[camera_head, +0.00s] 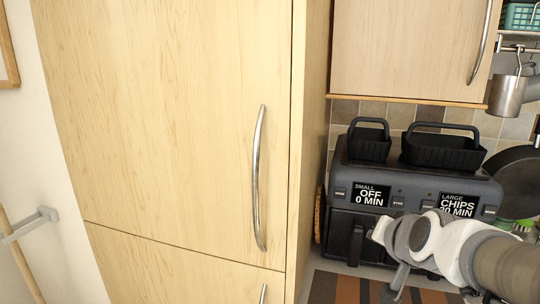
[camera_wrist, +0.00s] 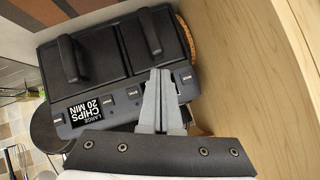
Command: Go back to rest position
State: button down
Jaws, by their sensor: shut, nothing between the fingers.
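My gripper (camera_wrist: 160,76) shows in the wrist view as two grey fingers closed together, with nothing between them. In that view the fingertips overlap the front of the black air fryer (camera_wrist: 118,60). In the head view my pale arm reaches in from the lower right, in front of the air fryer (camera_head: 410,180); the fingertips are hard to make out there. A metal mug (camera_head: 507,95) hangs from the rail (camera_head: 518,48) at the upper right, apart from my gripper.
A tall wooden cabinet (camera_head: 180,120) with long metal handles fills the left and middle. A wall cupboard (camera_head: 405,50) is above the air fryer. A dark pan (camera_head: 520,175) stands at the right. A striped mat (camera_head: 345,290) lies on the counter below.

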jog(key=s+a+n+g+p, duration=0.1)
jog(key=s+a+n+g, duration=0.1)
jog(key=s, duration=0.6)
jog(key=s+a+n+g+p, duration=0.1)
jog(key=s+a+n+g, duration=0.2)
jog(key=s, duration=0.5)
jog(key=shift+a+n+y+p, duration=0.3)
jog(key=shift+a+n+y, duration=0.1)
jog(key=shift+a+n, duration=0.3)
jog(key=shift+s+d+r, duration=0.1)
jog(key=shift+s, duration=0.05)
dwell(1.6)
